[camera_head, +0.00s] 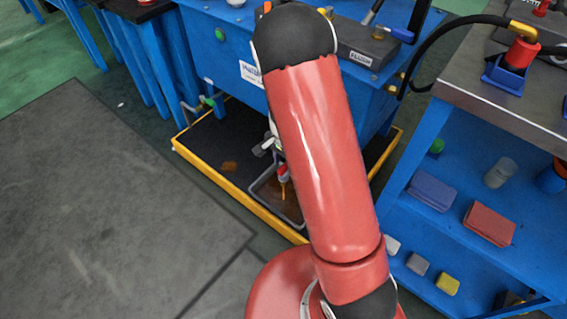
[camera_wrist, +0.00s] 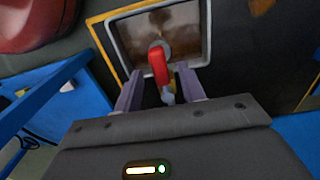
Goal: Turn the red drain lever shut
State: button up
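The red drain lever (camera_wrist: 158,64) shows in the wrist view above a grey tray (camera_wrist: 204,50) with a brown bottom. My gripper (camera_wrist: 160,70) is open, with one finger on each side of the lever. Gaps show between the lever and both fingers, so it is not clamped. In the head view a small red part (camera_head: 282,171), apparently the lever, shows beside my arm over the tray (camera_head: 298,222), with a thin yellow streak below it. My arm hides most of the gripper in the head view.
A yellow-edged black drip floor (camera_head: 205,150) surrounds the tray under a blue tank bench (camera_head: 222,62). A pipe with a green handle (camera_head: 206,103) sticks out at left. A blue shelf cart (camera_head: 420,165) stands close on the right. Floor mats at left are clear.

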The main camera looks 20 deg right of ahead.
jog(key=shift+f, duration=0.6)
grip_shut()
